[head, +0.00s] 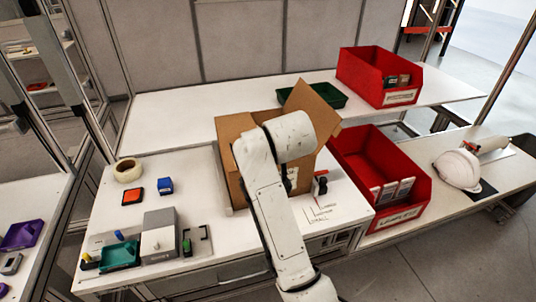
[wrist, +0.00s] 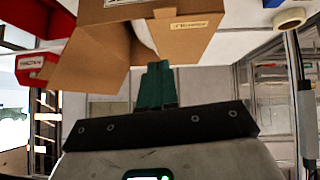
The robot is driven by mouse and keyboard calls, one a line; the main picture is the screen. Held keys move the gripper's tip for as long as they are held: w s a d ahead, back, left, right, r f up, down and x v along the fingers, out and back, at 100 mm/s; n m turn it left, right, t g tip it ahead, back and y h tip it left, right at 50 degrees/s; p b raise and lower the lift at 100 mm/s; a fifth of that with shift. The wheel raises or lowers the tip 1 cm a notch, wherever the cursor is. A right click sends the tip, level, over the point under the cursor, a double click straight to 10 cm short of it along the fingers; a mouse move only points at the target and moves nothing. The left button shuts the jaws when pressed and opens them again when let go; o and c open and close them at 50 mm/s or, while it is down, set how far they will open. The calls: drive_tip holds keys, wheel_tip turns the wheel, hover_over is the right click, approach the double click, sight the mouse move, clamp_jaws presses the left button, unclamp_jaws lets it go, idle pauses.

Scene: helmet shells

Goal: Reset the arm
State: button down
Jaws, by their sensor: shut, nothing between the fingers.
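My white arm (head: 270,200) rises from the bottom of the head view and bends over in front of the open cardboard box (head: 232,130). My gripper is hidden behind the arm in that view. In the wrist view the teal fingers of my gripper (wrist: 156,85) are together with nothing between them. They point toward the cardboard box (wrist: 185,40), which fills the upper middle of that picture. I cannot tell whether the fingertips touch it.
Red bins stand at the back (head: 375,78) and right (head: 380,180), with a green tray (head: 328,95) behind the box. A white helmet (head: 457,169) lies far right.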

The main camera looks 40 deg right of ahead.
drive_tip(key=shift+v, duration=1.1)
drive_tip(key=s+a+f+n+g+y+b, duration=0.1)
drive_tip(key=s+a+f+g, duration=0.1)
drive_tip(key=s+f, duration=1.1)
drive_tip(key=s+a+f+n+g+y+b, duration=0.1)
drive_tip(key=s+f+g, duration=0.4)
drive_tip(key=s+f, duration=0.9)
drive_tip(key=s+a+y, duration=0.1)
drive_tip(key=s+a, duration=0.1)
drive_tip(key=s, duration=0.6)
drive_tip(key=shift+s+f, duration=0.2)
drive_tip(key=shift+f, duration=0.1)
